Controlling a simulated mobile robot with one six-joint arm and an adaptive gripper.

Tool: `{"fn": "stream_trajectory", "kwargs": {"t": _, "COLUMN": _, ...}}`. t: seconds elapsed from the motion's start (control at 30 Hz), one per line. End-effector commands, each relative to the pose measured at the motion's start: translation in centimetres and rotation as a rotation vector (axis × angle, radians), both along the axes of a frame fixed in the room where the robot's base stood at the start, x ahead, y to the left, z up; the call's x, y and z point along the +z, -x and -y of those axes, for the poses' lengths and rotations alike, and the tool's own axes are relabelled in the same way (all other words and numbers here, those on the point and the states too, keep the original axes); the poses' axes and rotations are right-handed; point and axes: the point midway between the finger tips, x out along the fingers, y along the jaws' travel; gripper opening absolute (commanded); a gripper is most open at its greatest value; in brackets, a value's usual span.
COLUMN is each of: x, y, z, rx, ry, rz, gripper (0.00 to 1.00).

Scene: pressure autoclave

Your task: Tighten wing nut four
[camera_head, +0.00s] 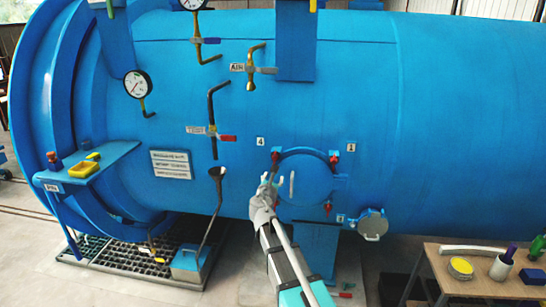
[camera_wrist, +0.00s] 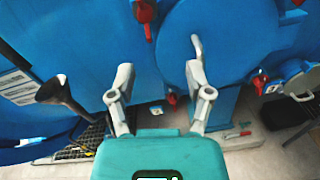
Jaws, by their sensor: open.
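A small round blue hatch (camera_head: 305,180) sits on the side of the big blue vessel, with red wing nuts around its rim. The wing nut (camera_head: 276,157) beside the label "4" (camera_head: 260,141) is at the hatch's upper left; a red wing nut (camera_wrist: 143,11) shows at the top of the wrist view. My gripper (camera_head: 271,180) is open and empty, below that wing nut and in front of the hatch's left edge. In the wrist view my gripper (camera_wrist: 160,85) has both fingers spread with nothing between them. The hatch's lower left is partly hidden by my arm.
A pale handle (camera_head: 292,184) stands out from the hatch, close to my gripper. A funnel on a pipe (camera_head: 217,175) is to the left. A small round cover (camera_head: 373,223) and a wooden table (camera_head: 440,270) with several items are at right.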

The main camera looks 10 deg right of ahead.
Motion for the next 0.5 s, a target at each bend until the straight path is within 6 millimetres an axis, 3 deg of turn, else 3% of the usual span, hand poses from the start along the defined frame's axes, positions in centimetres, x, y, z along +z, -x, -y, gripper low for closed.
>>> {"fn": "stream_trajectory", "kwargs": {"t": 0.2, "x": 0.81, "y": -0.85, "z": -1.35, "rx": 0.051, "ry": 0.119, "rz": -0.009, "gripper": 0.66}}
{"fn": "stream_trajectory", "kwargs": {"t": 0.5, "x": 0.78, "y": -0.83, "z": -1.38, "rx": 0.051, "ry": 0.119, "rz": -0.009, "gripper": 0.66}}
